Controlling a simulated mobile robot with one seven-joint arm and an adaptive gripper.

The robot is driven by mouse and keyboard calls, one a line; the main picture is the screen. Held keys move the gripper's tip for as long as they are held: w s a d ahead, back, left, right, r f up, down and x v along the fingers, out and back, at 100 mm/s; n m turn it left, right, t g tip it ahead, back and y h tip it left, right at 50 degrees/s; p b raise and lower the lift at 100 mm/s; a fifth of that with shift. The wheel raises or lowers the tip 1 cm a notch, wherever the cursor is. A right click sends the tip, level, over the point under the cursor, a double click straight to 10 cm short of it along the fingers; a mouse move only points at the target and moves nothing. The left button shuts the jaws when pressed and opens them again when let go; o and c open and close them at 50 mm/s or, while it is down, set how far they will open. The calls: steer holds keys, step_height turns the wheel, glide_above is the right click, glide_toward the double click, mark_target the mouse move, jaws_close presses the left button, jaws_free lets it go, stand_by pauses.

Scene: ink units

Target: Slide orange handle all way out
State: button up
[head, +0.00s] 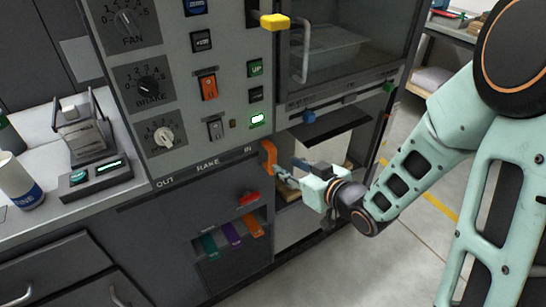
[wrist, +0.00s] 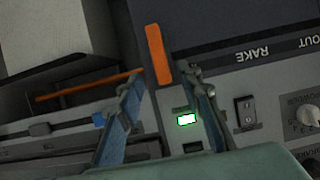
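The orange handle (head: 268,157) sticks out of the grey panel at the IN end of the strip marked OUT, RAKE and IN. It also shows in the wrist view (wrist: 157,52) as an upright orange bar. My gripper (head: 283,171) is just right of the handle in the head view, its fingers pointing at it. In the wrist view my gripper (wrist: 163,74) has its two fingers spread, with the lower end of the handle between the tips. Gaps show beside the handle, and I cannot tell whether either finger touches it.
A yellow handle (head: 275,22) and a blue knob (head: 308,117) stick out above. A red handle (head: 249,198) and coloured tabs (head: 232,235) sit below. A counter (head: 30,225) with a small device stands left. Open floor (head: 400,255) lies right.

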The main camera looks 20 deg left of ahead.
mark_target(274, 160)
steer(key=x, duration=0.9)
steer(key=shift+d, duration=0.1)
steer(key=shift+c, duration=0.6)
jaws_close()
